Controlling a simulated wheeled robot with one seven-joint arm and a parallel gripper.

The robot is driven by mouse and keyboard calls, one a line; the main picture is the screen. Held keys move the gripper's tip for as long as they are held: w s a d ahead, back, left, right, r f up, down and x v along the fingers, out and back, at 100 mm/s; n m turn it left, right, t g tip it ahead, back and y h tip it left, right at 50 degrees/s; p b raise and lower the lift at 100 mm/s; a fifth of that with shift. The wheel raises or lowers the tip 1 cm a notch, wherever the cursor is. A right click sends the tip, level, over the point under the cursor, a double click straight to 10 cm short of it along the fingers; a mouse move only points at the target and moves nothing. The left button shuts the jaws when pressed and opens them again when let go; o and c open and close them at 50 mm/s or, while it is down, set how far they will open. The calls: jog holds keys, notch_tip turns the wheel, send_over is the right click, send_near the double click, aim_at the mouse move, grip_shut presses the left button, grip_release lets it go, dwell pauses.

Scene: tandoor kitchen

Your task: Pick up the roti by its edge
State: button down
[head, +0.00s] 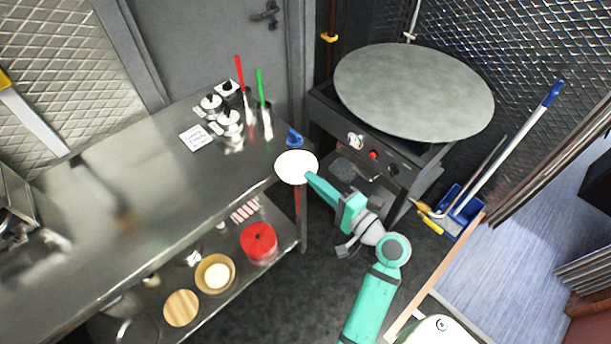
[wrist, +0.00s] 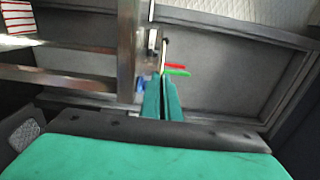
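The roti (head: 296,166) is a pale, round, flat disc in the head view, in front of the steel table's right corner. My gripper (head: 309,177) meets the disc's lower right edge, and the rest of the disc sticks out beyond the fingertips. In the wrist view, the two green fingers of my gripper (wrist: 163,80) are close together, side by side, and appear shut on the roti's edge. The roti's face does not show in the wrist view. A thin upright line above the fingertips may be it edge-on.
A large round griddle (head: 413,90) tops the stove right of the table. Steel pots (head: 229,122) and red- and green-handled utensils stand on the table (head: 130,190). Its lower shelf holds a red container (head: 259,241) and a bowl (head: 215,273). A broom and blue dustpan (head: 460,211) stand right.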

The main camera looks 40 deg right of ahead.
jog(key=s+r, duration=0.2)
jog(key=s, duration=0.4)
jog(key=shift+s+d, duration=0.15)
jog(key=shift+d, duration=0.1)
